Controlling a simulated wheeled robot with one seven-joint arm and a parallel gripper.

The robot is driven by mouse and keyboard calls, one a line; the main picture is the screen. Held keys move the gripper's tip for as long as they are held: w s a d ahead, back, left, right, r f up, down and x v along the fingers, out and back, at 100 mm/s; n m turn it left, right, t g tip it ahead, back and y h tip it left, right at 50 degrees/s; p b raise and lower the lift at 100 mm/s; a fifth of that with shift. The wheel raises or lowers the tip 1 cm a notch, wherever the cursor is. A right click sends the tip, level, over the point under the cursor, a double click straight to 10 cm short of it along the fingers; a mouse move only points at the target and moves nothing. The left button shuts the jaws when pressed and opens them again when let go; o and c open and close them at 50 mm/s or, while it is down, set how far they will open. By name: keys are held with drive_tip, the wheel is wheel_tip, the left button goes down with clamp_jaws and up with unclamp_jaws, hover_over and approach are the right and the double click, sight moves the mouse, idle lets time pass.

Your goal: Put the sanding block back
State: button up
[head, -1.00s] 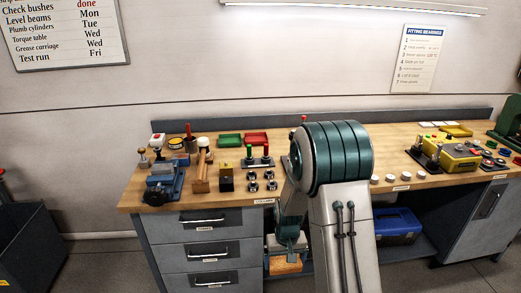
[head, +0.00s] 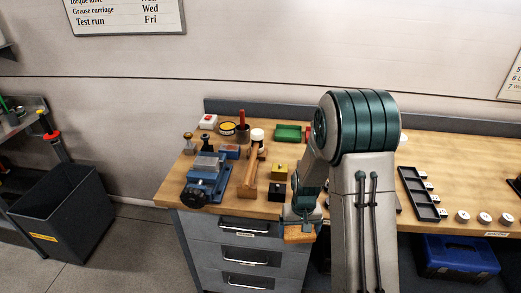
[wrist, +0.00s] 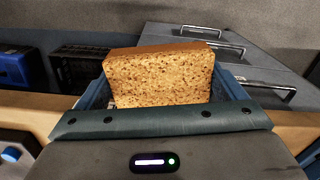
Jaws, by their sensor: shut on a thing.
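The sanding block (head: 298,235) is a tan, speckled block held in my gripper (head: 301,222), in front of the workbench's front edge near the drawers. In the wrist view the block (wrist: 160,78) fills the space between the blue fingers of my gripper (wrist: 165,92). The gripper is shut on it. My arm hides part of the bench top behind it. I cannot tell which place on the bench belongs to the block.
Grey drawers (head: 240,256) are below. A blue toolbox (head: 458,257) sits underneath. A dark bin (head: 68,207) stands at left.

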drive_tip(key=r+p, duration=0.2)
drive_tip(key=shift+w+a+r, duration=0.1)
drive_tip(key=shift+w+r, duration=0.25)
drive_tip(key=shift+s+f, duration=0.15)
drive_tip(key=shift+s, duration=0.05)
drive_tip(key=shift+a, duration=0.15)
drive_tip(key=w+r+n, duration=0.4)
drive_tip(key=r+n, duration=0.4)
drive_tip(key=r, duration=0.2)
drive_tip(key=w+r+n, duration=0.4)
drive_tip(key=r+n, duration=0.3)
drive_tip(key=r, duration=0.3)
drive_tip(key=shift+w+r+n, duration=0.2)
drive_tip(key=shift+w+n, duration=0.2)
